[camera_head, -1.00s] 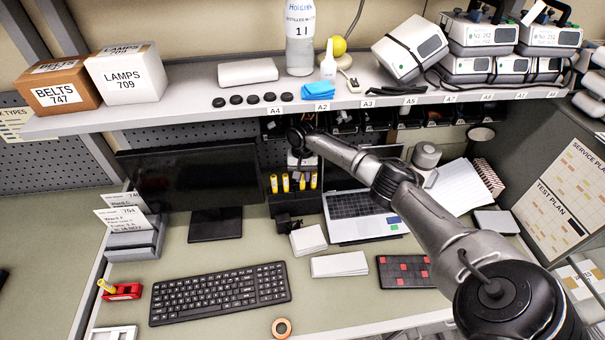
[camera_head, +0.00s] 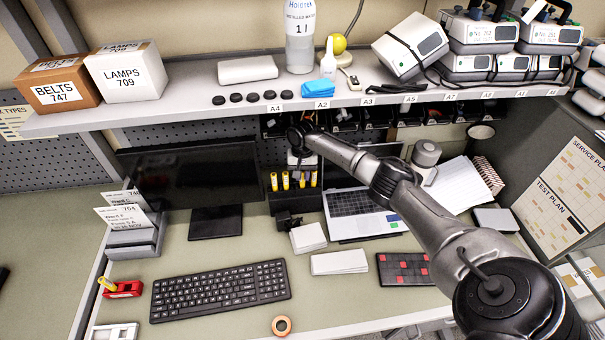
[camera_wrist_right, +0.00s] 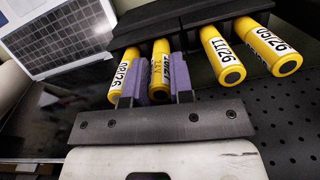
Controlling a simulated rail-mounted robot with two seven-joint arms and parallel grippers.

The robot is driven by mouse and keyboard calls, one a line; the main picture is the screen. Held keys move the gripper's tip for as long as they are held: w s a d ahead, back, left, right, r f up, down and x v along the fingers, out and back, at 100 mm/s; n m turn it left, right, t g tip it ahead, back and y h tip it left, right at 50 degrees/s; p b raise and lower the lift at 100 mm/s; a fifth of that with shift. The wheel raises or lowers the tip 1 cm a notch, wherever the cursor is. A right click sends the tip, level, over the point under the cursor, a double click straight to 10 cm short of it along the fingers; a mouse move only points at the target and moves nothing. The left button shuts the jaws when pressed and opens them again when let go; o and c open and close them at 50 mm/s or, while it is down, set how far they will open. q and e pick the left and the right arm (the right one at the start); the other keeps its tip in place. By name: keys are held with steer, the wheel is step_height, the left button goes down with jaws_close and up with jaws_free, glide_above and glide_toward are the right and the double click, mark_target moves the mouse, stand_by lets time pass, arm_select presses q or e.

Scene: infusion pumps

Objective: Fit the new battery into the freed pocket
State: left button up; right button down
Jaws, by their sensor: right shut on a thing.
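In the right wrist view, several yellow batteries with dated labels stand in a row against a black rack (camera_wrist_right: 190,22). My right gripper (camera_wrist_right: 161,78) has its purple fingers closed around the second battery from the left (camera_wrist_right: 160,66). The leftmost battery (camera_wrist_right: 124,75) is close beside one finger; two others, one labelled 11/26 (camera_wrist_right: 222,56), stand to the right. The held battery's far end is hidden, so I cannot tell how deep it sits. In the head view my right gripper (camera_head: 301,166) is over the yellow row (camera_head: 285,181) below the shelf. My left gripper is not in view.
A grey shelf (camera_head: 190,88) overhangs the gripper. A dark monitor (camera_head: 185,178) stands left of the rack and an open laptop (camera_head: 362,212) right. A red holder with a yellow cylinder (camera_head: 124,290) is at front left. White boxes (camera_head: 339,262) lie in front.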

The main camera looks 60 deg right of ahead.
steer(key=shift+f, duration=0.15)
steer(key=c, duration=1.3)
jaws_free()
steer(key=o, duration=0.4)
